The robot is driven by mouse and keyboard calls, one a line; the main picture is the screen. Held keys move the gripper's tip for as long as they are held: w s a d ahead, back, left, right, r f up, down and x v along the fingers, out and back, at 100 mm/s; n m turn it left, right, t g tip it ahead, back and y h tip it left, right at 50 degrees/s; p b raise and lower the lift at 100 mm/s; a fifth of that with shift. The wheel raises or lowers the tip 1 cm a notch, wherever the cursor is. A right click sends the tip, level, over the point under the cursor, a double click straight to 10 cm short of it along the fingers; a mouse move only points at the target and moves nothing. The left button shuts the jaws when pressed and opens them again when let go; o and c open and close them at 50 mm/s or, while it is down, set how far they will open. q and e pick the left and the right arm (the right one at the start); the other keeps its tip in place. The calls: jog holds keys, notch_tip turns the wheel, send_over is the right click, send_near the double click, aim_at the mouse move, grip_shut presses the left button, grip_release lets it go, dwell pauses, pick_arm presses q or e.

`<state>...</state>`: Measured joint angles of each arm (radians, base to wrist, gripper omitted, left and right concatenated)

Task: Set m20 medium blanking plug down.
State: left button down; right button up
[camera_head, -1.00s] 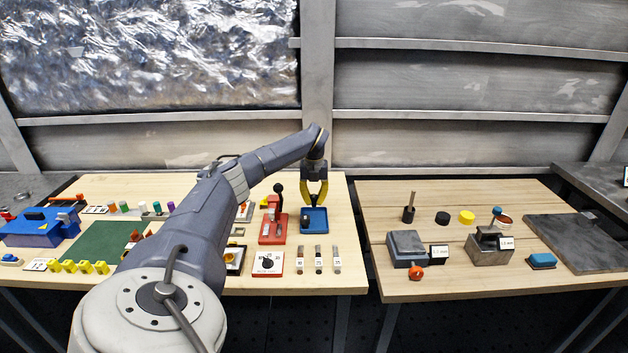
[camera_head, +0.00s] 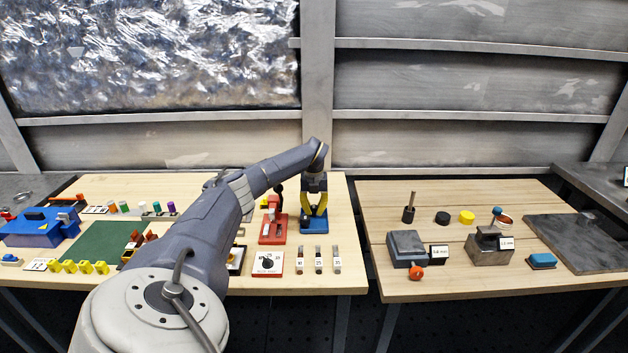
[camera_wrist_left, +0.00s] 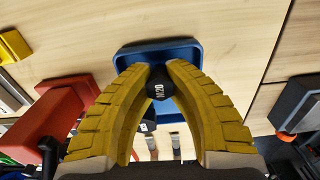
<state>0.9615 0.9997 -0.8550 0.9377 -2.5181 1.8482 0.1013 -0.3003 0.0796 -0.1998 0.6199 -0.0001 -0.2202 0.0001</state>
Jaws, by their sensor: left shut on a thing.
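My left gripper (camera_head: 314,214) points down at the small blue tray (camera_head: 314,228) near the right end of the left table. In the left wrist view the yellow fingers (camera_wrist_left: 161,70) are shut on a dark, round plug (camera_wrist_left: 160,86) marked M20. My right gripper is not in view.
A red lever tool (camera_head: 272,228) stands just left of the tray. A white panel with a black knob (camera_head: 268,263) and several labelled upright pieces (camera_head: 319,260) are in front. A gap separates this table from the right table (camera_head: 450,285).

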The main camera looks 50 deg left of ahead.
aim_at(314, 207)
pick_arm(q)
jog(key=c, duration=1.4)
grip_release()
notch_tip(314, 207, up, 12)
jog(key=shift+r, duration=0.15)
